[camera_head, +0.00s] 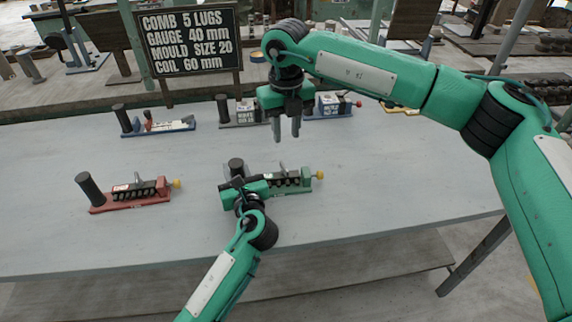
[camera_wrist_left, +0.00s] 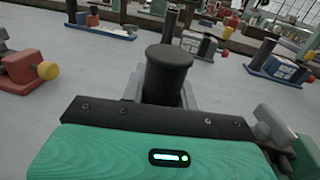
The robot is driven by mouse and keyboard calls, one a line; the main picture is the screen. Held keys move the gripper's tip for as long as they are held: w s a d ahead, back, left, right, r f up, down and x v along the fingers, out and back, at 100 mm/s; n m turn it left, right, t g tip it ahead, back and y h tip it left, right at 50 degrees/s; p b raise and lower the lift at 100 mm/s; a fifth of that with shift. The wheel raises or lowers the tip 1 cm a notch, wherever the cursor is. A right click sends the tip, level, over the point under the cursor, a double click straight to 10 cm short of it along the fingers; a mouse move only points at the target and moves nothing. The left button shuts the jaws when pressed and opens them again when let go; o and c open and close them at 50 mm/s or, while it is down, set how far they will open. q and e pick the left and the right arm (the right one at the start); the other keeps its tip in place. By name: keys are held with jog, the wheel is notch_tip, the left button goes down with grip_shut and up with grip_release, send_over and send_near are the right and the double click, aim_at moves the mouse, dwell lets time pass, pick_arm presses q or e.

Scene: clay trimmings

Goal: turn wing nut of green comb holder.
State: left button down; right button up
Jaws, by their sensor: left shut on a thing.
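The green comb holder (camera_head: 292,188) lies near the table's front, right of the red one. It has a dark comb block, a yellow knob (camera_head: 319,174) at its right end and a small grey upright piece (camera_head: 283,167), perhaps the wing nut; its shape is too small to tell. My left gripper (camera_head: 237,172) is shut on the holder's black post (camera_wrist_left: 168,75), which stands between its fingers in the left wrist view. The gripper hides the holder's left end. My right gripper (camera_head: 286,133) is open and empty, fingers down, above and behind the holder.
A red comb holder (camera_head: 128,202) lies to the left. A blue holder (camera_head: 160,126) and others stand along the table's back edge. A sign (camera_head: 190,44) stands behind them. The grey table (camera_head: 400,175) is clear to the right.

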aim_at(286, 169)
notch_tip(286, 169, down, 11)
jog(key=shift+f, duration=0.1)
dwell(0.3)
grip_shut()
